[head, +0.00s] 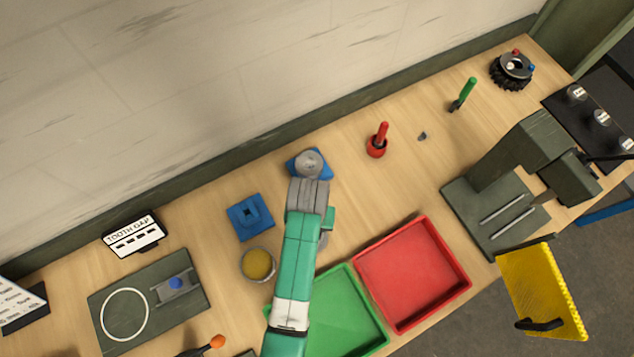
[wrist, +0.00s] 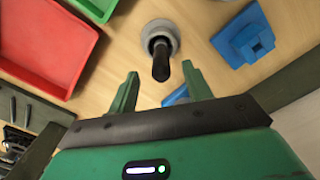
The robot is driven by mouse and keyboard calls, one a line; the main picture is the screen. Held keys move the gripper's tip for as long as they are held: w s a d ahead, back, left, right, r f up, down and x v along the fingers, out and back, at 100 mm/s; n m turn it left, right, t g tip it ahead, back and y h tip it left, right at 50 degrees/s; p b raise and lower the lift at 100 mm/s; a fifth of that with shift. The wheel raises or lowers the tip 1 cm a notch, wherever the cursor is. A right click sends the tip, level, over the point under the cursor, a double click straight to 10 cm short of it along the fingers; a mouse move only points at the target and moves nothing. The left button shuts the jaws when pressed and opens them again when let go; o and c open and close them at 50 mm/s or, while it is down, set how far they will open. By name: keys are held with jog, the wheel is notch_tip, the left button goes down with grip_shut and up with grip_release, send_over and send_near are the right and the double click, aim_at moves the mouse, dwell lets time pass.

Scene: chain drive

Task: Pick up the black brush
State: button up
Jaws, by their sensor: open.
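A dark upright handle (wrist: 161,66), which looks like the black brush, stands in a round grey cup (wrist: 167,30) in the wrist view. Its lower end is hidden inside the cup. My gripper (wrist: 160,80) is open, with its two green fingers apart on either side of the handle's near end in the picture. I cannot tell whether either finger touches it. In the head view my arm covers the brush and most of the cup, and the fingertips of my gripper are hidden.
A green tray (head: 373,336) and red tray (head: 455,250) lie close by. A blue block (head: 240,226), a pot with yellow contents (head: 258,264) and a grey round part (head: 309,160) on a blue base stand around my arm. A red holder (head: 376,150) is farther right.

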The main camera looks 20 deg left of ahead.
jog(key=f, duration=0.4)
jog(key=w+f, duration=0.1)
jog(key=f, duration=0.1)
jog(key=shift+a, duration=0.15)
jog(key=c, duration=1.1)
